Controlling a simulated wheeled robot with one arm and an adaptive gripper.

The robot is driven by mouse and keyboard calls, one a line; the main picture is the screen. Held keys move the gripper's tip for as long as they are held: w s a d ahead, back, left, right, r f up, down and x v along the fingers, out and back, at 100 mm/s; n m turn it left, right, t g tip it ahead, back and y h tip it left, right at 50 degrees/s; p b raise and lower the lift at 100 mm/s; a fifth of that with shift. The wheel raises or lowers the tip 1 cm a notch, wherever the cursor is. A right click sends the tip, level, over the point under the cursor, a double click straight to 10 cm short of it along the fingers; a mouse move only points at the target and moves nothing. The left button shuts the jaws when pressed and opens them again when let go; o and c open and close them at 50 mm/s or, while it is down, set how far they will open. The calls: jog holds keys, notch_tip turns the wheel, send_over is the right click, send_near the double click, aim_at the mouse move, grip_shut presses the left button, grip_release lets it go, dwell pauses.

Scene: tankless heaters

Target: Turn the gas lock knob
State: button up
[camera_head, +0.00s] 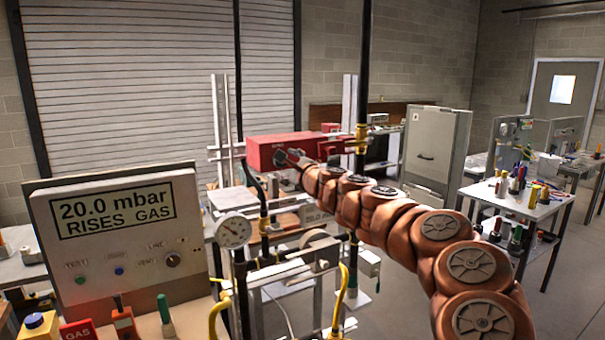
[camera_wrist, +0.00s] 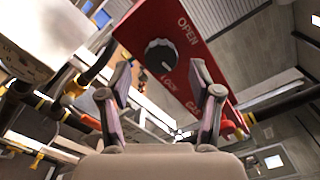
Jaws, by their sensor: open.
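The gas lock knob (camera_wrist: 160,56) is a round dark knob on a red box (camera_wrist: 185,25), with white lettering "OPEN", "LOCK" and "GAS" beside it. In the wrist view, my gripper (camera_wrist: 161,76) is open and empty, one finger to each side, with the knob just beyond and between the fingertips. I see no contact with the knob. In the head view, the red box (camera_head: 268,151) sits at the middle on the pipework, and my gripper (camera_head: 292,157) is at its front face. The knob is hidden or too small to tell there.
A panel (camera_head: 119,236) reading "20.0 mbar RISES GAS" stands at left. A pressure gauge (camera_head: 234,231) and yellow-fitted pipes are below the red box. A dark vertical pipe (camera_head: 364,60) rises at its right. Workbenches with tools (camera_head: 518,200) stand at right.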

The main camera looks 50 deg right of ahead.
jog(key=v, duration=0.9)
jog(key=shift+s, duration=0.2)
jog(key=shift+a, duration=0.1)
dwell(0.5)
